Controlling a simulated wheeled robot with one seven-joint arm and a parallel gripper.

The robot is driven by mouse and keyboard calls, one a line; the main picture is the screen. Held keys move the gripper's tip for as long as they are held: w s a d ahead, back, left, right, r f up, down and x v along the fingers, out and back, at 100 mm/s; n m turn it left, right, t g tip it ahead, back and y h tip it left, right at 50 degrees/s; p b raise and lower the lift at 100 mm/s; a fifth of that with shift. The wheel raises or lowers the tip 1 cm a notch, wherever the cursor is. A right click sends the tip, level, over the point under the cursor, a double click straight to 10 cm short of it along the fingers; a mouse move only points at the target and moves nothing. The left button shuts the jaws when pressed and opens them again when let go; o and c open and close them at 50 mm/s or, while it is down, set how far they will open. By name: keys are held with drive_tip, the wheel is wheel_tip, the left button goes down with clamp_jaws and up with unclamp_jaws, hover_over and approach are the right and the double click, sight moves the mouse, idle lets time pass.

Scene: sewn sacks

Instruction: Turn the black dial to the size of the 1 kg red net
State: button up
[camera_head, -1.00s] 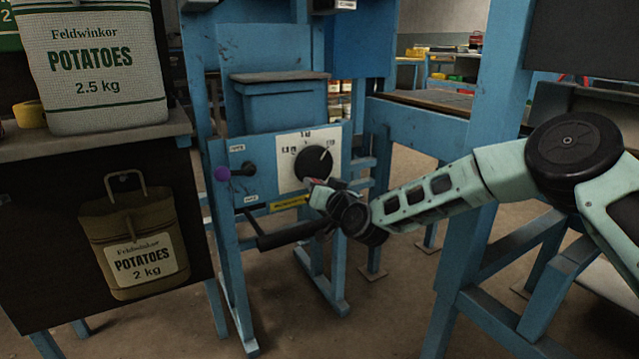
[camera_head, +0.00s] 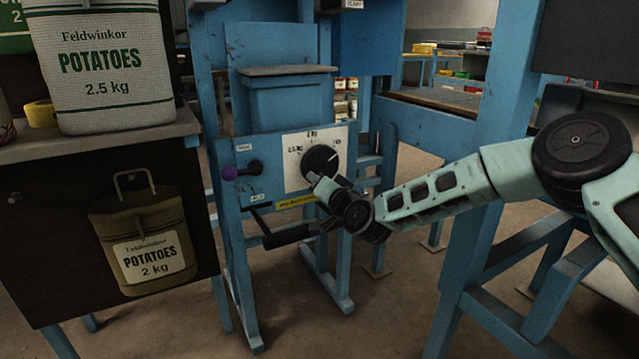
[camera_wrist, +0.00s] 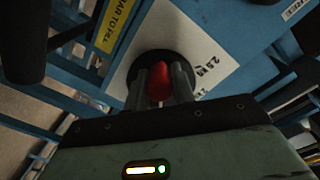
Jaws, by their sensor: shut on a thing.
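The black dial (camera_head: 321,160) sits on a white scale plate (camera_head: 294,172) on the front of the blue machine. The plate carries weight marks around the dial, too small to read surely in the head view. In the wrist view the dial (camera_wrist: 150,62) is partly hidden by my fingers, and a 2.5 kg mark shows beside it. My gripper (camera_wrist: 159,88) is shut on the red grip (camera_wrist: 158,80) of the dial. In the head view my gripper (camera_head: 319,184) reaches the dial's lower edge and hides part of it. I see no red net.
A black bar (camera_head: 290,235) juts out below. A 2.5 kg potato sack (camera_head: 108,65) stands on a bench at left, and a 2 kg sack (camera_head: 148,240) hangs below it.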

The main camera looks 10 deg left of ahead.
drive_tip(key=o, duration=1)
drive_tip(key=p+v, duration=0.4)
drive_tip(key=v, duration=1.3)
drive_tip(key=shift+s+d+p, duration=0.15)
drive_tip(key=shift+s+p, duration=0.05)
drive_tip(key=shift+p, duration=0.2)
